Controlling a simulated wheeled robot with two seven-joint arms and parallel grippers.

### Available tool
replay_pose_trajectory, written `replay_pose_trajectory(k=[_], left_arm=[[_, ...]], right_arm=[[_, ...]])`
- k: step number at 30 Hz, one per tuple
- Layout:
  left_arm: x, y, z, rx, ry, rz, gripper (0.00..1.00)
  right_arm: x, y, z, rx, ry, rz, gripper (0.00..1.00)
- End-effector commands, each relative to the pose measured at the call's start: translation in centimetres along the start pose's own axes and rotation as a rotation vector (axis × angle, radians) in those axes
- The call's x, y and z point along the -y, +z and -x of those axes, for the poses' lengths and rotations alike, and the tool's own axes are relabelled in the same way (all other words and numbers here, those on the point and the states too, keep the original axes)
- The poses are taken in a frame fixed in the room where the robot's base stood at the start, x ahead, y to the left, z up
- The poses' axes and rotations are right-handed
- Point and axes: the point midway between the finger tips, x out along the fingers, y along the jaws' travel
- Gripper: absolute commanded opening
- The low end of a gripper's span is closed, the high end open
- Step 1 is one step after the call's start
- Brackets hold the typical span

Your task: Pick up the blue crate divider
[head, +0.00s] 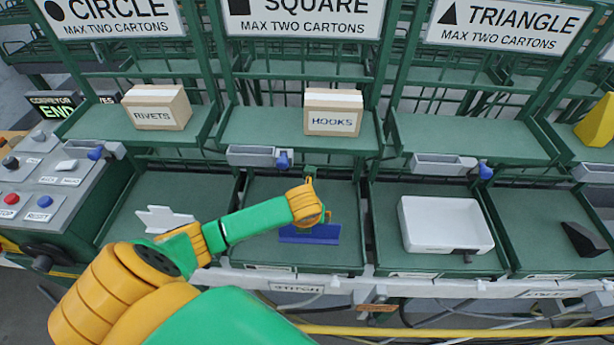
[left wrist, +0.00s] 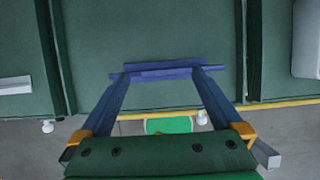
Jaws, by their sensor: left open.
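The blue crate divider (head: 312,234) lies in the lower green bay below the SQUARE sign, towards its front. In the left wrist view the divider (left wrist: 165,69) runs crosswise at the fingertips, with a raised strip along its middle. My left gripper (left wrist: 161,77) is open, its two dark blue fingers spread on either side of the divider's middle. Whether the fingers touch it I cannot tell. In the head view my left wrist hides part of the divider and the fingertips. My right gripper is not in view.
Neighbouring lower bays hold a white shape (head: 164,219), a white tray (head: 444,225) and a black wedge (head: 588,239). Upper shelves hold a RIVETS carton (head: 157,108) and a HOOKS carton (head: 333,113). Green posts divide the bays. A control panel (head: 40,178) stands at left.

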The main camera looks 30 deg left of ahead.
Motion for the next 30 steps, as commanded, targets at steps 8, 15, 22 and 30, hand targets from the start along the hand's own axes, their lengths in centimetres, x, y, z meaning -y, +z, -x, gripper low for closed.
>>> replay_pose_trajectory(k=[8,15,22,30], left_arm=[[0.0,0.0,-0.3,0.001,-0.002,0.001,0.86],[0.0,0.0,-0.3,0.001,-0.002,0.001,0.21],[0.1,0.0,-0.3,0.001,-0.002,0.002,0.0],[0.1,0.8,0.3,0.003,-0.001,0.006,0.0]], right_arm=[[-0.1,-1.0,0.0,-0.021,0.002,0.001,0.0],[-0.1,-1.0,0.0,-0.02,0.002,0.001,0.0],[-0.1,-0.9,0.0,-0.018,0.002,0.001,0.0],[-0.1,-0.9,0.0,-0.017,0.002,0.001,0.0]])
